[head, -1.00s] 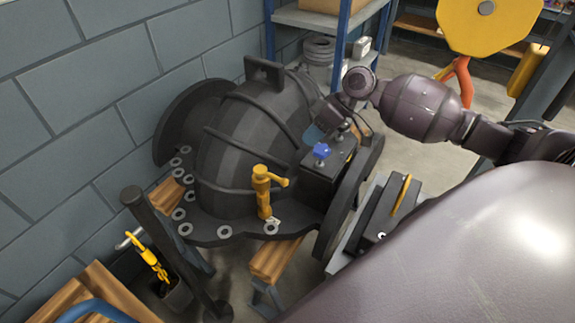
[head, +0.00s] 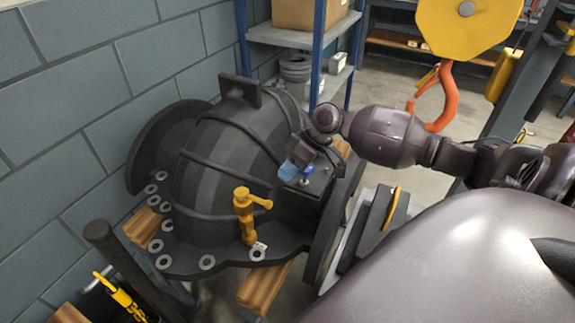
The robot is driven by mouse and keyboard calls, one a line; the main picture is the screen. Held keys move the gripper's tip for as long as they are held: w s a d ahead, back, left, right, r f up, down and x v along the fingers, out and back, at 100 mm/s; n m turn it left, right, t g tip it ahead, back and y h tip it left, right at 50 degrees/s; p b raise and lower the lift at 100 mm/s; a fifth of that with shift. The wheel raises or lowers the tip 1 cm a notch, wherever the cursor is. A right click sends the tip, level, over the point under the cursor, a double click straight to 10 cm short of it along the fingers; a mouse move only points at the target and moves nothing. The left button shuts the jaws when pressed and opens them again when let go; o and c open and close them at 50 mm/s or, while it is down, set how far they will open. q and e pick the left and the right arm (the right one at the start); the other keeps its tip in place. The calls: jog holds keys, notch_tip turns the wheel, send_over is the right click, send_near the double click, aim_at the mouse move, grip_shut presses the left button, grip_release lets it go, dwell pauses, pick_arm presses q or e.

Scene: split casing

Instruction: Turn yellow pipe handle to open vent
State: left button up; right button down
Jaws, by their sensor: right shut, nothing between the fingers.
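The yellow pipe (head: 246,222) stands upright on the front flange of the dark casing (head: 225,160). Its short yellow handle (head: 262,202) sticks out to the right near the top. My right gripper (head: 288,170), with light blue fingertips, is shut and empty. It is above and to the right of the yellow pipe, apart from it, beside a blue knob (head: 307,172) on the casing's box. I cannot tell whether it touches the knob or box. My left gripper is not in view.
A yellow crane block (head: 466,28) with an orange hook (head: 439,100) hangs at the upper right. Shelving (head: 318,50) stands behind the casing, and a block wall (head: 60,130) is at left. A dark post (head: 125,262) stands at the front left.

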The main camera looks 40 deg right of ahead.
aim_at(255, 200)
jog(key=x, duration=0.7)
jog(key=shift+a, duration=0.1)
